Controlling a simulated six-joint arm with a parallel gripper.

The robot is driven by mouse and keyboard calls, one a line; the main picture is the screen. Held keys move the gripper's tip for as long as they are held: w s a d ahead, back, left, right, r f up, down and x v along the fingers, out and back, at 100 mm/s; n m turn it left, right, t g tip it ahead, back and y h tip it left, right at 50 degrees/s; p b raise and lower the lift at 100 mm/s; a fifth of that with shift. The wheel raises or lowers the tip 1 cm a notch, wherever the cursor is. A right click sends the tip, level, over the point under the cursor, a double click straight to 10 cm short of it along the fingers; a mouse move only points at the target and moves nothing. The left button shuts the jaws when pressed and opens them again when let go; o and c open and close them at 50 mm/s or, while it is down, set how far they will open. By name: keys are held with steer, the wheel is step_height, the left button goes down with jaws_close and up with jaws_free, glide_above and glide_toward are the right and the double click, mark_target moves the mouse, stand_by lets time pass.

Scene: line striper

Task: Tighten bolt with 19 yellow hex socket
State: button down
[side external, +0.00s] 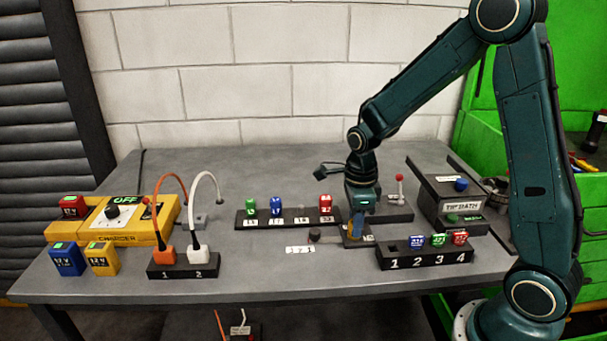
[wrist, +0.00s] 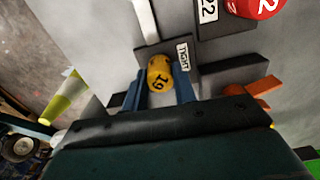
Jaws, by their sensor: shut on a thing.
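The yellow socket (wrist: 159,74), marked 19, sits between the two blue fingers of my gripper (wrist: 160,90) in the wrist view. My gripper is shut on it. In the side view my gripper (side external: 354,222) points down and is low, over a small dark block right of the socket rack. Only a little of the yellow socket (side external: 353,231) shows there. In the wrist view a dark plate with a white "TIGHT" label (wrist: 183,56) lies just beyond the socket. The bolt is hidden, and I cannot tell whether the socket touches it.
A black rack (side external: 287,222) holds green (side external: 250,206), blue (side external: 276,206) and red (side external: 325,204) sockets close left of my gripper. A numbered block (side external: 425,256) stands at front right. A red-tipped lever (side external: 400,188) stands behind. The yellow charger (side external: 112,220) is far left.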

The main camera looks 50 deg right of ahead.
steer(key=shift+m, duration=1.8)
steer(key=c, duration=0.7)
jaws_free()
steer(key=shift+r, duration=0.15)
steer(key=shift+r, duration=3.35)
steer(key=shift+r, duration=0.1)
